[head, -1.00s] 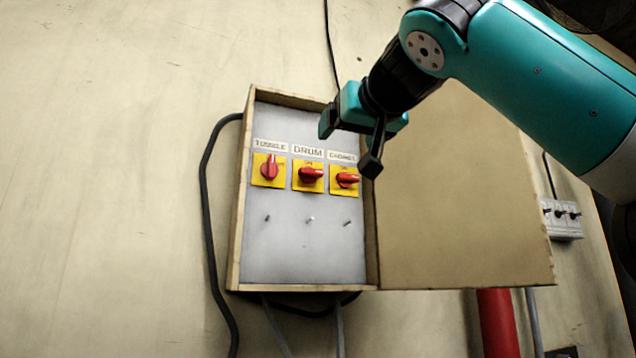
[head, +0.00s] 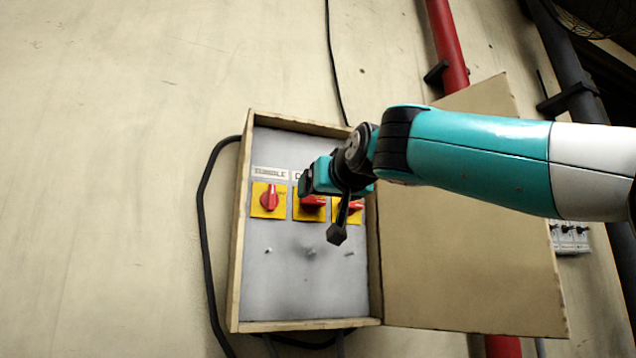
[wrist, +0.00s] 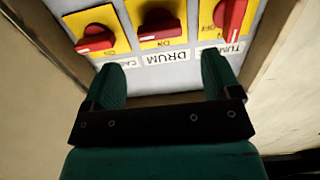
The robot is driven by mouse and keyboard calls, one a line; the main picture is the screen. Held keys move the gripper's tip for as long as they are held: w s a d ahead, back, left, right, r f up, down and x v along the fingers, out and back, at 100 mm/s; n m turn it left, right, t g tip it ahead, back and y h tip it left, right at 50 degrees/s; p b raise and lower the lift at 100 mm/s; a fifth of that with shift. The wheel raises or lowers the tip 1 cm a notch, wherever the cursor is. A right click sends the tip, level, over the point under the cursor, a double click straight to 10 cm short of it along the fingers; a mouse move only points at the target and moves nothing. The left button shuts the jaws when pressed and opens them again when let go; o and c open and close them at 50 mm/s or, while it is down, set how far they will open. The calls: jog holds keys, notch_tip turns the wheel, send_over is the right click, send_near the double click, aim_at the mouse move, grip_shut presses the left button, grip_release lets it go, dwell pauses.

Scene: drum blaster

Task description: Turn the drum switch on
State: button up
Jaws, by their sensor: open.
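The drum switch (head: 313,203) is a red knob on a yellow plate, the middle of three in the wall box. In the head view my gripper (head: 320,211) is in front of it and hides part of it and most of its label. In the wrist view, which is upside down, the drum switch (wrist: 160,28) is at the top centre above its DRUM label (wrist: 165,57). Its handle lies sideways. My gripper (wrist: 161,68) is open and empty, its fingers on either side of the label. I cannot see contact with the knob.
The left switch (head: 269,199) has an upright handle. The right switch (head: 350,208) has a sideways handle and is partly behind my gripper. The box's wooden rim (head: 240,230) stands around the panel. Its open door (head: 460,285) is at the right, below my arm.

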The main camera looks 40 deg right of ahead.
aim_at(315, 199)
jog(key=p+x, duration=0.2)
jog(key=x, duration=0.4)
jog(key=shift+w+f, duration=0.15)
jog(key=shift+w, duration=0.05)
